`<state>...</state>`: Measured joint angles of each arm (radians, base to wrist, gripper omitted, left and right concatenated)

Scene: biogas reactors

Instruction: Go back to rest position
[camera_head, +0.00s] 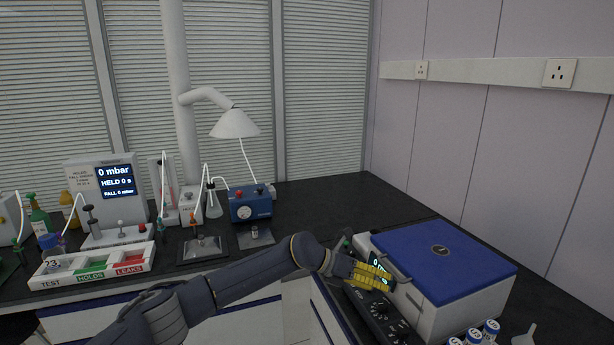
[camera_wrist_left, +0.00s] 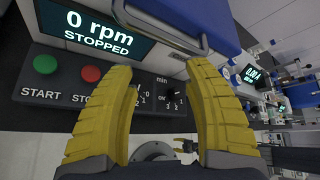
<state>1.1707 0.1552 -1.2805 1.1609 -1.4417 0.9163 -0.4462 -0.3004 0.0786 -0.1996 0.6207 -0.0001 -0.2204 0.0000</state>
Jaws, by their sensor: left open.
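My left gripper (camera_head: 372,275) has yellow fingers and hovers at the front of a blue-lidded machine, over its dark control panel (camera_head: 378,312). In the left wrist view the fingers stand apart with nothing between them (camera_wrist_left: 165,80). Beyond them are a green START button (camera_wrist_left: 45,64), a red button beside it, a knob (camera_wrist_left: 172,92) and a screen (camera_wrist_left: 95,30) reading "0 rpm STOPPED". A small yellow and dark shape (camera_wrist_left: 186,145) low in that view may be my right gripper; its jaws are too small to read. The right arm does not show in the head view.
The machine's blue lid (camera_head: 445,250) is down, with a handle at its front. A TEST/HOLDS/LEAKS tray (camera_head: 95,270), a pressure display and a lamp (camera_head: 235,124) are at left. The back right bench is clear.

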